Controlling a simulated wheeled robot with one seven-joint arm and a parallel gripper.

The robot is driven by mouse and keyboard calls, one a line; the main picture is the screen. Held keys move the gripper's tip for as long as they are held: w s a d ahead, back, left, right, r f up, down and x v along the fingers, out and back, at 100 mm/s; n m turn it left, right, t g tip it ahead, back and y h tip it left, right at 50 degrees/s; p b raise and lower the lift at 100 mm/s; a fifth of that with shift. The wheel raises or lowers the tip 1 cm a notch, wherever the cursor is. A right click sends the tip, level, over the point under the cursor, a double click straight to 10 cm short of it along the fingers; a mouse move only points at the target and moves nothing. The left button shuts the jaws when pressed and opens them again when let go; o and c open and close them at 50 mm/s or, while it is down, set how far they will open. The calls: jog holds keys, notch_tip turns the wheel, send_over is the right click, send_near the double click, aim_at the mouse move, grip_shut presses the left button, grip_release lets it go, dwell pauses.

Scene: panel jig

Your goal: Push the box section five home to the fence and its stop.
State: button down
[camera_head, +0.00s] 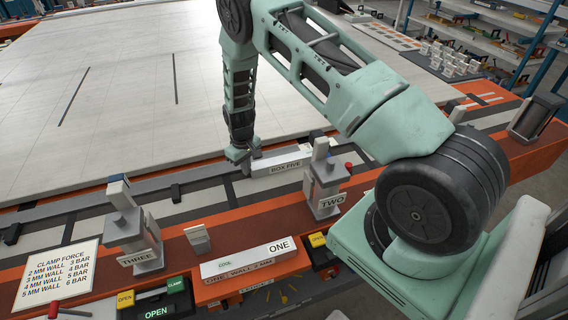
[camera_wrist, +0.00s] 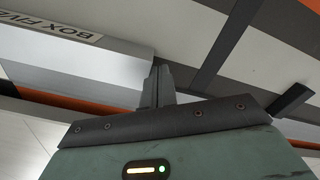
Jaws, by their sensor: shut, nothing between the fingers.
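The box section five (camera_head: 284,165) is a short pale bar with a BOX FIVE label, lying along the grey rails at the near edge of the big white panel. It also shows at upper left in the wrist view (camera_wrist: 110,65). My gripper (camera_head: 240,160) is shut and empty, pointing down at the left end of the box section. In the wrist view its fingertips (camera_wrist: 160,75) are right by that end; I cannot tell whether they touch. A long grey rail (camera_head: 150,188) runs along the panel edge and may be the fence. I cannot make out the stop for certain.
Clamp towers TWO (camera_head: 324,182) and THREE (camera_head: 134,240) stand on the orange bench in front. A pale bar marked ONE (camera_head: 248,260) lies between them, nearer. A clamp force sign (camera_head: 57,274) is at lower left. The white panel (camera_head: 110,90) behind is clear.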

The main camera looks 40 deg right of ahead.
jog(key=shift+s+d, duration=0.35)
jog(key=shift+d, duration=0.45)
jog(key=shift+w+a, duration=0.1)
jog(key=shift+a, duration=0.1)
dwell(0.3)
jog(key=shift+w+a, duration=0.3)
jog(key=shift+a, duration=0.45)
notch_tip(320, 180, up, 8)
jog(key=p, duration=0.4)
dwell(0.3)
dwell(0.5)
